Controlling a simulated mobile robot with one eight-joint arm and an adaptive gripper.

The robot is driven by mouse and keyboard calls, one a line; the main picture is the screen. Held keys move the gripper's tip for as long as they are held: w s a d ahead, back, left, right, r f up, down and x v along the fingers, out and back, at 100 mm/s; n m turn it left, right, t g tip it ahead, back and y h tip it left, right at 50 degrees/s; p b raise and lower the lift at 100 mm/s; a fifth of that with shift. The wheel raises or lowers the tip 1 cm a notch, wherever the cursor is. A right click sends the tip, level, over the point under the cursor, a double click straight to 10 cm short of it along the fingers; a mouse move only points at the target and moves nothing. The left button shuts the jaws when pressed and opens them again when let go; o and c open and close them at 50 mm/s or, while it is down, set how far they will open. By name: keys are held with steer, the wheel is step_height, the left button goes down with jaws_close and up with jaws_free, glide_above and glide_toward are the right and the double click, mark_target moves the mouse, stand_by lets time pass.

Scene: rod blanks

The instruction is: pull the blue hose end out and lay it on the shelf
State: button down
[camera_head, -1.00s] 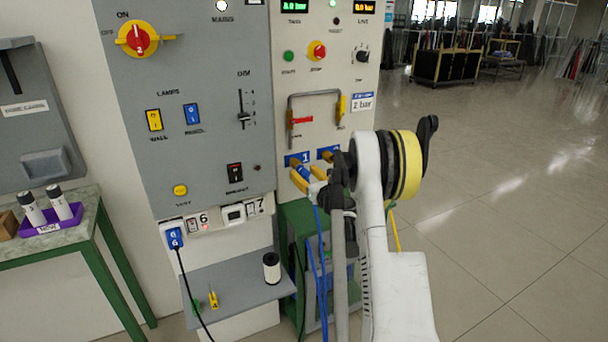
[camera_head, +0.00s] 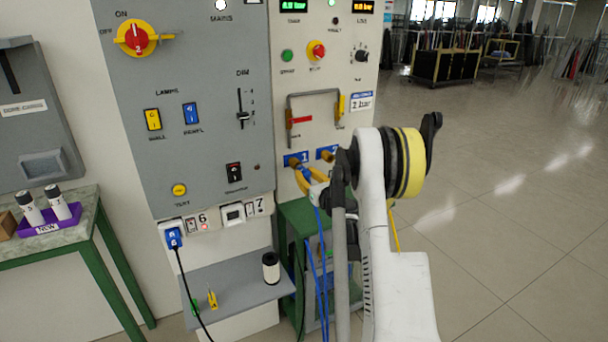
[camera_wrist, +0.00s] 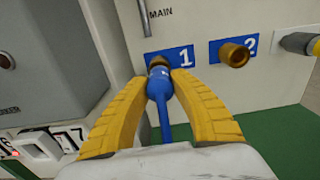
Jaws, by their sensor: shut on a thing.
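The blue hose end (camera_wrist: 159,84) is between the two yellow fingers of my gripper (camera_wrist: 160,88), which is shut on it. Its blue hose hangs down below the gripper in the head view (camera_head: 321,260). The brass socket of port 1 (camera_wrist: 157,61) shows just beyond the tip of the hose end. I cannot tell whether the tip is still inside it or just clear. In the head view my gripper (camera_head: 304,178) is in front of the panel, just below the blue 1 label. The grey shelf (camera_head: 225,285) is lower left of the gripper.
The brass port 2 (camera_wrist: 234,54) is empty. A grey and yellow hose end (camera_wrist: 298,43) is at its right. On the shelf stand a black and white cylinder (camera_head: 271,267) and a small yellow item (camera_head: 212,299). A black cable (camera_head: 188,285) hangs across the shelf's left end.

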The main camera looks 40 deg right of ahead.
mark_target(308, 176)
steer(key=shift+s, duration=0.25)
steer(key=shift+s+a, duration=0.15)
steer(key=shift+s, duration=0.2)
steer(key=shift+s+a, duration=0.15)
steer(key=shift+s, duration=0.5)
steer(key=shift+s+a+b, duration=0.1)
steer(key=shift+s+b, duration=0.25)
steer(key=shift+s, duration=0.25)
steer(key=v, duration=0.6)
steer(key=shift+f, duration=0.1)
stand_by(0.4)
